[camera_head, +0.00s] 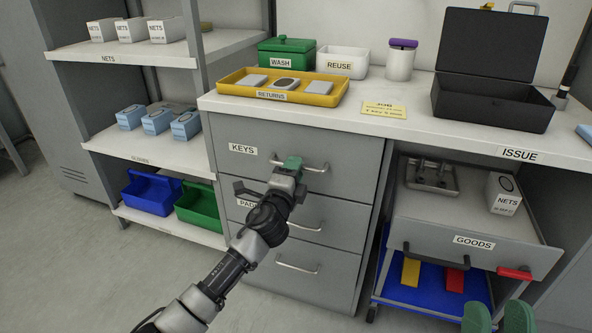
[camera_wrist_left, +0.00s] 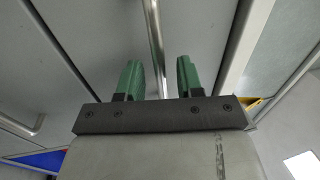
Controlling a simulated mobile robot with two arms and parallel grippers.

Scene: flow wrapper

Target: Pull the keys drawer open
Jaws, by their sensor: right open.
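The keys drawer (camera_head: 235,170) is the top grey drawer under the counter, marked KEYS, and its front looks flush with the cabinet. Its bar handle (camera_head: 322,169) is partly hidden by my left gripper (camera_head: 291,166). In the left wrist view my left gripper (camera_wrist_left: 159,78) has its green fingers apart. The handle bar (camera_wrist_left: 154,40) runs between the fingers, with a gap visible on each side. My right gripper (camera_head: 498,318) is at the bottom right edge, its green fingers apart and empty.
Below are the drawer with a partly hidden label (camera_head: 330,222) and a bottom drawer (camera_head: 325,275). The goods drawer (camera_head: 530,225) sticks out at the right. A yellow returns tray (camera_head: 228,89) stands on the counter (camera_head: 385,125) above. Shelves (camera_head: 125,160) stand left; the floor in front is clear.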

